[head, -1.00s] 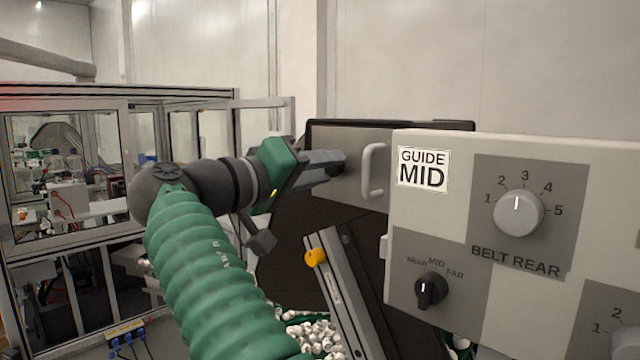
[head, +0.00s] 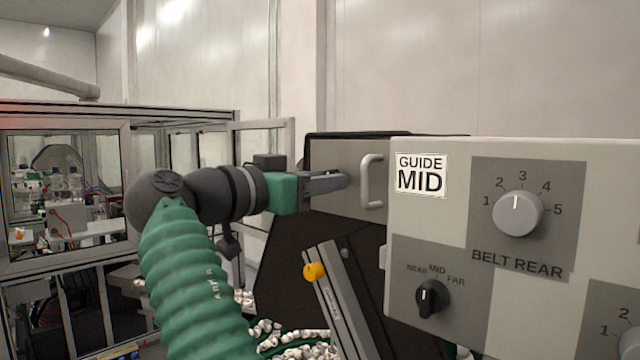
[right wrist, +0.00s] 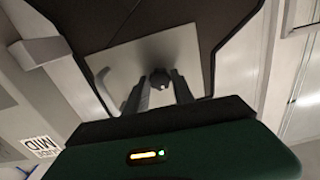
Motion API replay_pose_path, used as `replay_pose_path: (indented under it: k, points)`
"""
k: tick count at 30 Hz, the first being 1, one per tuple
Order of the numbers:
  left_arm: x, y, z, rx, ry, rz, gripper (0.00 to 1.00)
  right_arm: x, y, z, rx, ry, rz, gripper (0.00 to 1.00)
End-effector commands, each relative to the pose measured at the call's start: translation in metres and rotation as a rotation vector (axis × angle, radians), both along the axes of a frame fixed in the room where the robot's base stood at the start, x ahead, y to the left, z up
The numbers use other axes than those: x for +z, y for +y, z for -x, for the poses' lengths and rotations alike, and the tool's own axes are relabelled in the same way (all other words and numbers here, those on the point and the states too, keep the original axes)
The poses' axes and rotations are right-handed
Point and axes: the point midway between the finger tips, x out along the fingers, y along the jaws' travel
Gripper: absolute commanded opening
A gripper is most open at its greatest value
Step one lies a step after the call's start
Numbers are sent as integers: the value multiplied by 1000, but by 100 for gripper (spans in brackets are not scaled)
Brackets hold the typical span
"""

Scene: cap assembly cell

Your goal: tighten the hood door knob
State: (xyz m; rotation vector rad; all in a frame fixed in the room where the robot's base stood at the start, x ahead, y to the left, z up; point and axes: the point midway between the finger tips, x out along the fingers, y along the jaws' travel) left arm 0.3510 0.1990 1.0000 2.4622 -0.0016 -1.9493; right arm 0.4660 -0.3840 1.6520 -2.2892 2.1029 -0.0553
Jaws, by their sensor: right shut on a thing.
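The hood door knob (right wrist: 161,77) is small and dark and sits on a grey plate (right wrist: 182,50) of the dark hood door. My right gripper (right wrist: 160,90) is shut on it, with one finger on each side in the right wrist view. In the head view my right gripper (head: 342,181) reaches rightward to the grey plate (head: 335,155), left of a pale handle (head: 371,181). The knob is hidden behind the fingers there. My left gripper is not in view.
A control panel (head: 455,160) with a BELT REAR dial (head: 518,213) and a black selector (head: 431,298) stands close on the right. Below my arm are a metal rail with a yellow knob (head: 314,271) and many white caps (head: 300,338). A glazed frame cell (head: 120,112) stands at left.

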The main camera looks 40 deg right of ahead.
Motion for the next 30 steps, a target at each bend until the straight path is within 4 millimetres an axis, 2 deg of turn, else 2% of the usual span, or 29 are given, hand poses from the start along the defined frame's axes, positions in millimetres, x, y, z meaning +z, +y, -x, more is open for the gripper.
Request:
replay_pose_path:
  k: [1, 10, 26, 27, 30]
  points:
    - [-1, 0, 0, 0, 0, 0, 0, -5, 0, -2, -1, -21, -12, 0]
    - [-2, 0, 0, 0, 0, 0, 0, -5, 0, -2, -1, -133, -23, 0]
    - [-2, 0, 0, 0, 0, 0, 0, -6, 0, -3, 0, -156, -26, 0]
    - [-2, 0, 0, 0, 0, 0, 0, -6, 0, -3, 0, -156, -26, 34]
    - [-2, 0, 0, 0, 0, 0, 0, -5, 0, -2, 1, -158, -23, 47]
